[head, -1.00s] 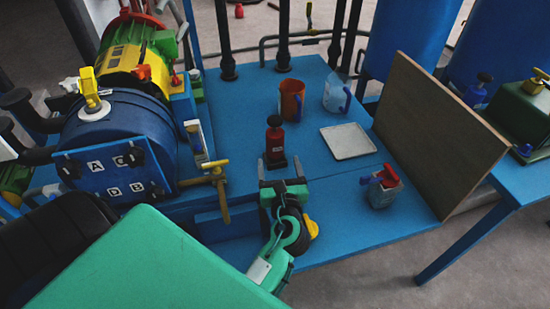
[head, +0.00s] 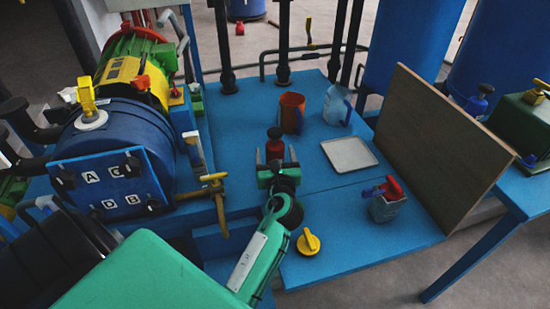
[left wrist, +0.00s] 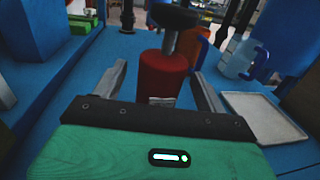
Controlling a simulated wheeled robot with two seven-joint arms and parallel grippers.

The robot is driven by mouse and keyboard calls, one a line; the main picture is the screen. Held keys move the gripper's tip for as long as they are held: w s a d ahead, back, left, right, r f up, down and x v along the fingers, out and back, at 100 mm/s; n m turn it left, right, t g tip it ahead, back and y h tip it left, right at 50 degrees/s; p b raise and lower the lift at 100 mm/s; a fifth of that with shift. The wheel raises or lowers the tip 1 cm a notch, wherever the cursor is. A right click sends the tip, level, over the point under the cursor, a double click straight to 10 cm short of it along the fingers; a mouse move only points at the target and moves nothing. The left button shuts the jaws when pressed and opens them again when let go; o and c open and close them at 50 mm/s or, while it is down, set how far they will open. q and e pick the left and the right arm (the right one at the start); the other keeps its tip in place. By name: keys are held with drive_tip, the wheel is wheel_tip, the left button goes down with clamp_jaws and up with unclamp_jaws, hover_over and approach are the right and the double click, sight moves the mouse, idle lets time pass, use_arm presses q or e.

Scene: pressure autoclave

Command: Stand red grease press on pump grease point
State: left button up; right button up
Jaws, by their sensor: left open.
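The red grease press (head: 275,149), with a black knob on top, stands upright on the blue bench. It also shows in the left wrist view (left wrist: 162,76), ahead of my palm. My left gripper (head: 277,156) is open, with one finger on each side of the press; I cannot tell whether they touch it. The pump (head: 110,128) at the left has a blue drum and a yellow and green part behind. A small red fitting (head: 176,92) sits beside it; I cannot tell whether this is the grease point. My right gripper is not in view.
An orange mug (head: 291,112), a clear jug with blue handle (head: 336,106) and a white tray (head: 349,154) stand behind and right. A red-handled container (head: 386,204) and yellow knob (head: 308,242) are nearer. A brown board (head: 440,145) edges the bench. A brass valve (head: 216,190) is left.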

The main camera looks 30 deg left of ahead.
use_arm(q)
drive_tip(key=x, duration=0.3)
drive_tip(key=shift+w+a, duration=0.1)
drive_tip(key=shift+w, duration=0.15)
drive_tip(key=c, duration=1.3)
drive_tip(key=shift+c, duration=0.5)
drive_tip(key=shift+r, duration=0.1)
